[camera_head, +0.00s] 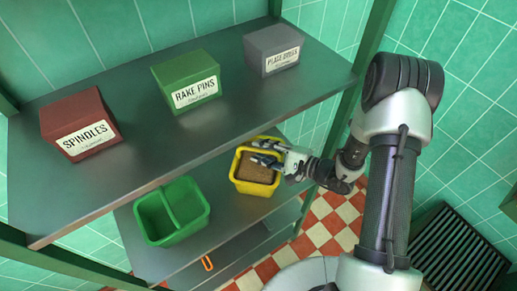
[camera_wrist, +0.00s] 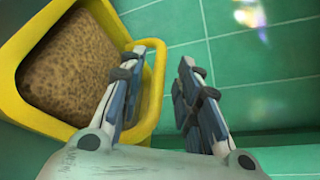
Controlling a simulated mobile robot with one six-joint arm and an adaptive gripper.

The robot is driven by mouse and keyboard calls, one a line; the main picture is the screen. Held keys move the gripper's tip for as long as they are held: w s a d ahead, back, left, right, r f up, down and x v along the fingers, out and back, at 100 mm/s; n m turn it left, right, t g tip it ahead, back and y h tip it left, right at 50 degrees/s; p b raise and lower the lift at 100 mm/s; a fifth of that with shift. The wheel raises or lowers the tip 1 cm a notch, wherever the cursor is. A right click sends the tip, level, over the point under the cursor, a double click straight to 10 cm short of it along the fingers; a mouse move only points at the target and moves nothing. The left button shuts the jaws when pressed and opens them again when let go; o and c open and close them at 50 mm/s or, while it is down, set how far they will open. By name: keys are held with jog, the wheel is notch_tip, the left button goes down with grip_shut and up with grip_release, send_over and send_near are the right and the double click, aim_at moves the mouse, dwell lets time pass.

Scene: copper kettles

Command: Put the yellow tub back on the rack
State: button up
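The yellow tub (camera_head: 240,183) holds brown granular contents and appears to rest on the lower shelf of the rack, near its right end. My gripper (camera_head: 262,152) reaches in from the right at the tub's rim. In the wrist view the tub (camera_wrist: 22,113) fills the left side. There my gripper (camera_wrist: 170,58) is open, with its left finger over the inside of the tub and its right finger outside. The tub's wall shows between the fingers, close to the left one, with a gap to the right one. Contact cannot be told.
The rack's upper shelf (camera_head: 215,125) carries a red SPINDLES box (camera_head: 80,115), a green RAKE PINS box (camera_head: 185,75) and a grey box (camera_head: 273,45). A green divided tub (camera_head: 170,230) stands left of the yellow tub. A dark slatted grate (camera_head: 450,250) is at right.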

jog(key=p+v, duration=0.1)
jog(key=v, duration=0.9)
jog(key=s+a+r+n+g+h, duration=0.45)
jog(key=s+r+n+g, duration=0.45)
jog(key=s+r, duration=0.5)
jog(key=s+d+r+n+t+h, duration=0.3)
jog(key=s+d+r+t+h, duration=0.3)
jog(key=d+r+h, duration=0.3)
jog(key=shift+r, duration=0.5)
